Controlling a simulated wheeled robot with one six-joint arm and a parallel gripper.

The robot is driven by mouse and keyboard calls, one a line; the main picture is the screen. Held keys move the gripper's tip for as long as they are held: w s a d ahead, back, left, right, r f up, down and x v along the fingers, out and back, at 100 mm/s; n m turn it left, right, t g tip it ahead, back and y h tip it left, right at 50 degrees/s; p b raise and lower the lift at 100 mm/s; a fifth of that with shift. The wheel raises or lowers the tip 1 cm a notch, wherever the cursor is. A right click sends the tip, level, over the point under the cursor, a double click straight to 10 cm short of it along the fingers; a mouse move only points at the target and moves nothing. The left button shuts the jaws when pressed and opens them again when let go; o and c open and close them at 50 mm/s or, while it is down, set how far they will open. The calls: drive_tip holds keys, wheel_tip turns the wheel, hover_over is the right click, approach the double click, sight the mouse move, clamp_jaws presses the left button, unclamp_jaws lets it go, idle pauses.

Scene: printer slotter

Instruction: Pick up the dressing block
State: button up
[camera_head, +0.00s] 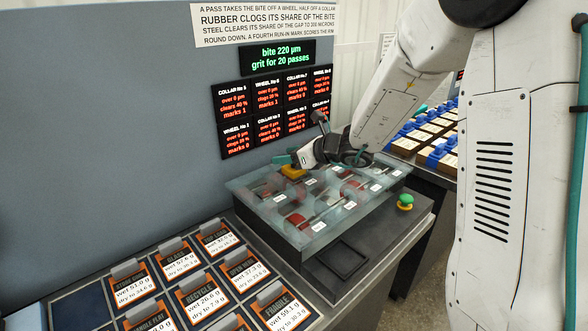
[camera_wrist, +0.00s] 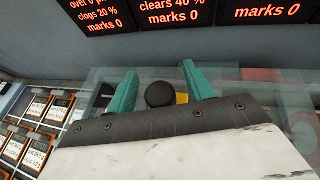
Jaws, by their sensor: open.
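My gripper (camera_wrist: 159,72) is open, its two teal fingers spread apart and pointing toward the grey back panel. A round black knob (camera_wrist: 160,94) shows between the fingers, with a yellow piece (camera_wrist: 182,98) partly hidden behind it. The fingers are not seen to touch either. In the head view a small yellow block (camera_head: 293,172) sits at the back left of the glass-topped case, right beside my gripper. It may be the dressing block, but I cannot tell for sure; no label on it is readable.
The glass-topped case (camera_head: 324,231) holds red and grey parts under its cover. Labelled cards (camera_head: 207,298) fill a tray at the front left. Lit displays (camera_head: 277,108) hang on the back panel (camera_head: 120,110).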

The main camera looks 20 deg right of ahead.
clamp_jaws()
drive_tip(key=shift+r, duration=0.1)
